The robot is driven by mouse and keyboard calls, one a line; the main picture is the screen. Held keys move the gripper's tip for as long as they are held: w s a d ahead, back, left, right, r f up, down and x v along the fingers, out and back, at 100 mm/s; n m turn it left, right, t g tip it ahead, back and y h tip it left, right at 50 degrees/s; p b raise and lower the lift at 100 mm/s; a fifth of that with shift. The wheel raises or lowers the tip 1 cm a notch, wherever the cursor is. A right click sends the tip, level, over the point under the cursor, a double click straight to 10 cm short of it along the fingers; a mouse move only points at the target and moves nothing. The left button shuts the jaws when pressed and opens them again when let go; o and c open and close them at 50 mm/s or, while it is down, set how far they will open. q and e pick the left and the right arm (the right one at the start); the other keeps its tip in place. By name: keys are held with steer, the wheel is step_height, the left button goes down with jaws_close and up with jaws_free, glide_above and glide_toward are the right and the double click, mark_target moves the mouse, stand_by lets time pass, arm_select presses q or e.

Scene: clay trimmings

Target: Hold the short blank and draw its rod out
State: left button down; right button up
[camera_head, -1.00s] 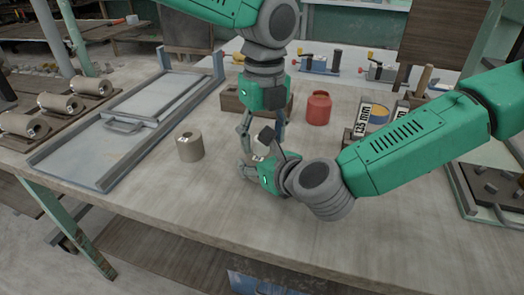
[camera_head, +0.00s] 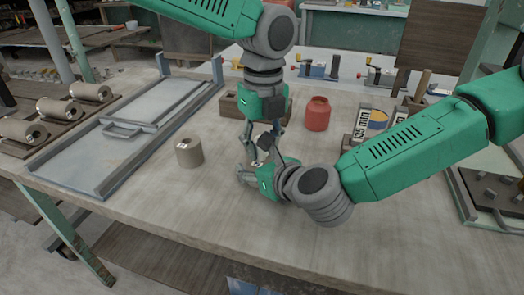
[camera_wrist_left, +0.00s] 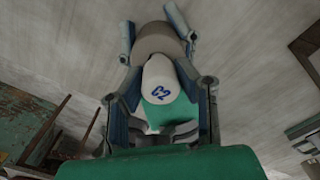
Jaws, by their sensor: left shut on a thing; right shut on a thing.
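My left gripper (camera_head: 262,142) points down over the table from above. In the left wrist view its fingers (camera_wrist_left: 162,98) are shut on the rod (camera_wrist_left: 161,78), whose pale end is marked C2 and has green below it. A grey-brown clay blank (camera_wrist_left: 160,38) lies in line just beyond that end. My right gripper (camera_head: 247,172) lies low at the table beside the left one and is shut on the blank, which is mostly hidden in the head view. Whether rod and blank are touching or apart cannot be told.
Another short clay blank (camera_head: 189,152) stands upright to the left. Beyond it is a metal tray (camera_head: 110,150) with a handle, and several blanks lie on a wooden rack (camera_head: 45,133). A red jar (camera_head: 317,113) and a wooden box (camera_head: 229,104) stand behind. The front table is clear.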

arm_select(q)
step_height(320, 180, up, 9)
steer(key=shift+f, duration=0.1)
arm_select(e)
steer(key=o, duration=1.6)
